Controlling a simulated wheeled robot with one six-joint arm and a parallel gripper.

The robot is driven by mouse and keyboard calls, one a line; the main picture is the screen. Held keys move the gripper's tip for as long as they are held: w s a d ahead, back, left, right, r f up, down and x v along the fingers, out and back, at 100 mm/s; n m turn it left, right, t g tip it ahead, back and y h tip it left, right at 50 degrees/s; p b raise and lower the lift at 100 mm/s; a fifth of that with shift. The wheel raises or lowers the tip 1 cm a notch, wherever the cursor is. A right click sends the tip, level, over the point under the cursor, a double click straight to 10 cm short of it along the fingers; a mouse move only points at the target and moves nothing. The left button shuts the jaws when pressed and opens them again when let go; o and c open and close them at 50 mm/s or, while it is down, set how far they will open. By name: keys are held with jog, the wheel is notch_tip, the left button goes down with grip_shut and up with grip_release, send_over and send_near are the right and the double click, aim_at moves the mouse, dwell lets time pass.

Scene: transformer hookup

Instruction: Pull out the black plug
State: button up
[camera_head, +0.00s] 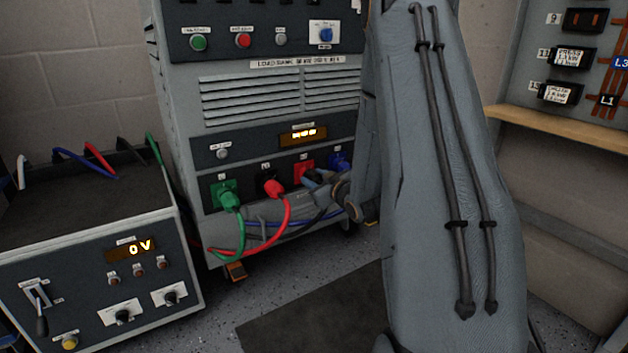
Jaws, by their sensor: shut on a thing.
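My gripper (313,184) is at the lower front of the grey load bank cabinet (185,120), by the red socket panel (304,165). Its jaws are shut on what appears to be the black plug, which is mostly hidden by the gripper. A black cable (303,231) runs from below the gripper towards the left. I cannot tell whether the plug is still seated. A green plug (229,199) sits in the left socket. A red plug (272,188) sits in the socket beside it.
The blue socket panel (341,159) is just right of the gripper. Green, red and blue cables hang close below the sockets. A grey supply unit (90,270) reading 0 V stands at left. My arm covers the right centre. A wooden ledge (560,128) is at right.

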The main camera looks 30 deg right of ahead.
aim_at(321, 182)
jog(key=shift+s+d+p, duration=0.1)
jog(key=shift+s+p, duration=0.95)
jog(key=shift+s, duration=0.85)
jog(key=shift+s+p, duration=1)
jog(key=shift+s, duration=1.4)
